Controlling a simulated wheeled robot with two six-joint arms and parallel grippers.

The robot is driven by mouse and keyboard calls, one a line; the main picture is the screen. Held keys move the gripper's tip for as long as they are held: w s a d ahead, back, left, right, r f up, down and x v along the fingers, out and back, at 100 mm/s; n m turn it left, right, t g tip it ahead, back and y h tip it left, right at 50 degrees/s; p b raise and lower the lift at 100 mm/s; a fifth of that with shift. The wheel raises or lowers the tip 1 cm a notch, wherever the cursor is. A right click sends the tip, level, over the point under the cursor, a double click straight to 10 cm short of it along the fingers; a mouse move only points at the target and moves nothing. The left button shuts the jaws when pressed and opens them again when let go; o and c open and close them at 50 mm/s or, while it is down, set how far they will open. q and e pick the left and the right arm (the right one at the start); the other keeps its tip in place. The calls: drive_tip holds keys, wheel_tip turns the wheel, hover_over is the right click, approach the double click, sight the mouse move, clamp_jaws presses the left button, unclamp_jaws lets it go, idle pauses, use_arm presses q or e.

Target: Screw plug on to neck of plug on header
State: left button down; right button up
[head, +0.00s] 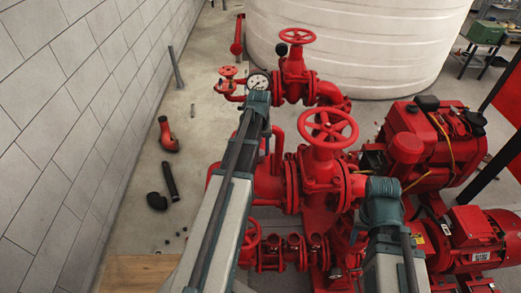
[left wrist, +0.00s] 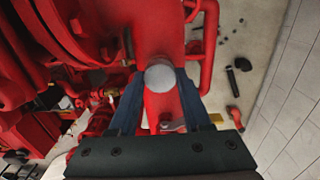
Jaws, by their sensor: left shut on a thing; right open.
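A round grey plug (left wrist: 160,77) sits between the blue fingers of my left gripper (left wrist: 160,88) in the left wrist view. The gripper is shut on it. The plug is in front of the red header pipe (left wrist: 159,30); I cannot tell whether it touches the header or its neck, which is hidden. In the head view my left gripper (head: 266,132) points down beside the red pipework, and its fingers and the plug are mostly hidden. My right gripper (head: 355,238) is open near the small red valves, partly hidden by its own wrist.
A red handwheel valve (head: 325,180) and another valve behind it (head: 295,65) crowd the workspace. A pressure gauge (head: 258,82) is close to my left wrist. A red engine (head: 430,145) and motor (head: 470,240) stand at the right. Loose fittings (head: 170,180) lie on the left floor.

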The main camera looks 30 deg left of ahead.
use_arm(q)
drive_tip(key=shift+w, duration=0.1)
drive_tip(key=m, duration=0.4)
drive_tip(key=shift+m, duration=0.4)
drive_tip(key=m, duration=0.3)
drive_tip(key=shift+m, duration=0.8)
drive_tip(key=m, duration=0.3)
drive_tip(key=shift+m, duration=0.7)
